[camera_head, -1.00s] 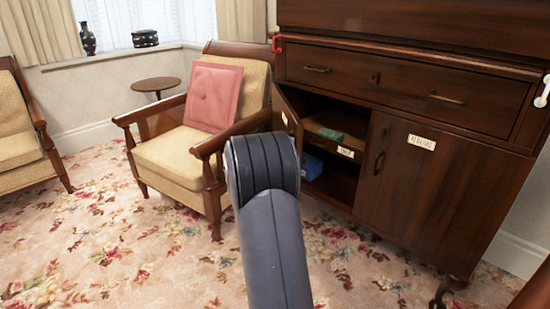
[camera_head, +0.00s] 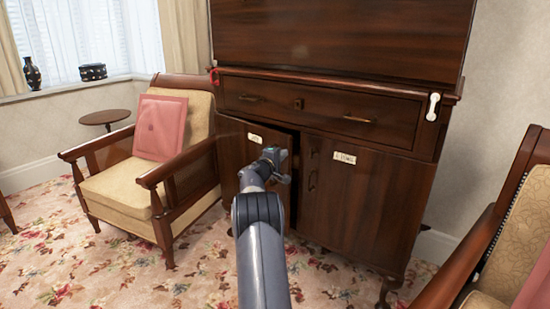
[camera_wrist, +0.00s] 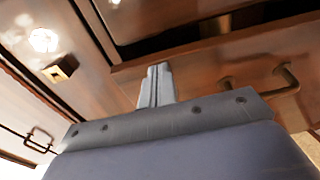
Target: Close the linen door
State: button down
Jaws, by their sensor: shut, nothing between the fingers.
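The left lower door (camera_head: 232,165) of the dark wooden cabinet stands ajar, with a dark gap along its top and right edge. It bears a small white label (camera_head: 254,138) that I cannot read surely. The right lower door (camera_head: 345,205) is shut and has its own label (camera_head: 344,157). My gripper (camera_head: 280,158) is shut and empty, in front of the left door's right edge; I cannot tell if it touches. Its closed fingers (camera_wrist: 158,85) show in the wrist view, near brown wood and a metal handle (camera_wrist: 285,80). My arm hides the left door's lower part.
A wooden armchair (camera_head: 125,190) with a pink cushion (camera_head: 160,128) stands close left of the cabinet. Another chair (camera_head: 480,245) is at the right front. A drawer (camera_head: 320,112) above the doors is shut. Flowered carpet is clear at the front left.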

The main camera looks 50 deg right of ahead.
jog(key=shift+s+d, duration=0.15)
jog(key=shift+d, duration=0.95)
